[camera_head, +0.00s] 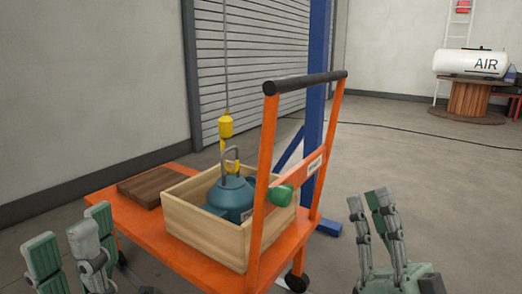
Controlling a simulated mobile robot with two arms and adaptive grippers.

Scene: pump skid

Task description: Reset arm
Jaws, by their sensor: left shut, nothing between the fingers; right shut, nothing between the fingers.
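My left gripper (78,240) is at the lower left of the head view, in front of the orange cart's left end. Its green-padded fingers point up, and it is shut and empty. My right gripper (376,208) is at the lower right, to the right of the cart. It is also shut with nothing in it, fingers pointing up. Both grippers are apart from the cart and its load. Part of the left gripper is cut off by the picture's edge.
An orange cart (188,251) with a black handle bar carries a wooden crate (205,236) and a brown board (146,187). A teal pump part (231,196) sits in the crate, below a yellow hoist hook (224,125). A blue post (316,120) stands behind.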

